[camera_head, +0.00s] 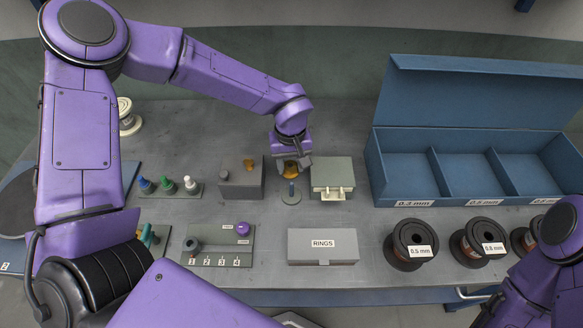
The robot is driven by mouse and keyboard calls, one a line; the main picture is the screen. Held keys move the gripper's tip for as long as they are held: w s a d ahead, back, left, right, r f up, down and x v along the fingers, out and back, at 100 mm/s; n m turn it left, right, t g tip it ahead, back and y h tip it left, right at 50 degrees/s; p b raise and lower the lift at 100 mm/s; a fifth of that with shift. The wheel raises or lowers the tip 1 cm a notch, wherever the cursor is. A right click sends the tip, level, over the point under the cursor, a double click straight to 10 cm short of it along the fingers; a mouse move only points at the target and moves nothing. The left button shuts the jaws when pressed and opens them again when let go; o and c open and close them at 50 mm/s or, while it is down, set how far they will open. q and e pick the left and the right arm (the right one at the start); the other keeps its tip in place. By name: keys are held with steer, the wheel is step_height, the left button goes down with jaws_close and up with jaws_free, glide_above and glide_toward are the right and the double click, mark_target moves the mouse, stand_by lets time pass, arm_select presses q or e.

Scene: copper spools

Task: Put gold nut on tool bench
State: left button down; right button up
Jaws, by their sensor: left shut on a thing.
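My left gripper (291,160) reaches in from above at the middle of the bench. It is shut on a small gold piece, which looks like the gold nut (290,169) and is partly hidden by the fingers. The nut is right above or behind a short blue post on a round grey-green base (291,197); the exact gap cannot be told. The tool bench (340,220) is the grey top below. My right arm shows at the bottom right, but its gripper is out of view.
A grey block (240,184) with a small orange-gold piece (249,164) on it stands left of the gripper. A grey-green box (332,176) stands close on the right. A RINGS box (322,256), spools (410,255) and a blue divided bin (400,187) are further off.

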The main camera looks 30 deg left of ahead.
mark_target(292, 164)
arm_select(q)
steer(key=f, duration=0.2)
steer(key=w+f, duration=0.1)
steer(key=f, duration=0.1)
steer(key=shift+s+f, duration=0.1)
steer(key=shift+f, duration=0.05)
steer(key=c, duration=0.9)
jaws_free()
step_height(292, 164, up, 12)
steer(key=shift+r+b, duration=0.2)
steer(key=shift+b, duration=0.1)
